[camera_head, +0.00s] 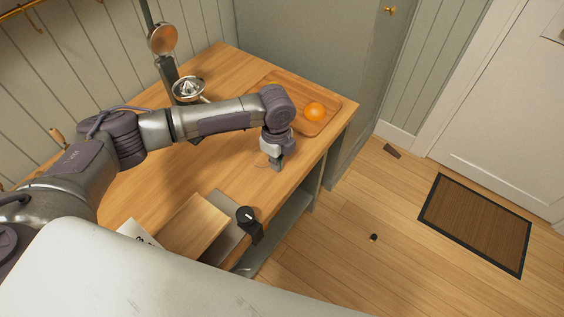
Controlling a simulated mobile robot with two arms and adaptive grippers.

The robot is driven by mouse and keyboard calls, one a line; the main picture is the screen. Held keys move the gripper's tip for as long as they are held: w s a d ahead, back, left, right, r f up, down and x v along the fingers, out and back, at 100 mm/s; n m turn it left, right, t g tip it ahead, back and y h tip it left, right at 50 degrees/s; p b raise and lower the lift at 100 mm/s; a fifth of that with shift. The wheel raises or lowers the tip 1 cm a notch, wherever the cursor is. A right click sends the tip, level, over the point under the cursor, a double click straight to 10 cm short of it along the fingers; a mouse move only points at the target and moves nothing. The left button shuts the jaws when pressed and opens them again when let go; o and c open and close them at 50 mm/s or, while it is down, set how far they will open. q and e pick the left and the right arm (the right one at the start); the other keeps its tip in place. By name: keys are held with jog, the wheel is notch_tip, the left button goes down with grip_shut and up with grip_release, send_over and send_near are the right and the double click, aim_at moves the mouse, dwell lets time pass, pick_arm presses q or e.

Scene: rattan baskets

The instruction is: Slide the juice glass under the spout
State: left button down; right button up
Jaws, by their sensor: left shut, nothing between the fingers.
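The juicer (188,88) is a metal press with a dished top and a tall post, standing at the back of the wooden table. Its spout is hard to make out. A faint clear rim, apparently the juice glass (260,160), shows on the table just left of my left gripper. Most of its outline is too faint to see. My left gripper (277,166) points down, shut and empty, close beside the glass near the table's right edge. I cannot tell whether they touch. My right gripper is not in view.
An orange (314,112) lies on a wooden tray (326,124) at the table's far right. A wooden board or box (194,228) and a black watch-like object (247,218) lie at the front edge. My left arm crosses above the table between the juicer and the front.

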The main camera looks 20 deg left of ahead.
aim_at(238, 147)
pick_arm(q)
jog(key=shift+w+a+r, duration=0.1)
jog(key=shift+w+a, duration=0.05)
jog(key=shift+a, duration=0.15)
jog(key=w+a, duration=0.1)
jog(key=a, duration=0.3)
jog(key=w+a, duration=0.2)
jog(key=a, duration=0.2)
jog(key=w+a+p, duration=0.1)
jog(key=a, duration=0.4)
jog(key=shift+w+a, duration=0.1)
jog(key=shift+w, duration=0.15)
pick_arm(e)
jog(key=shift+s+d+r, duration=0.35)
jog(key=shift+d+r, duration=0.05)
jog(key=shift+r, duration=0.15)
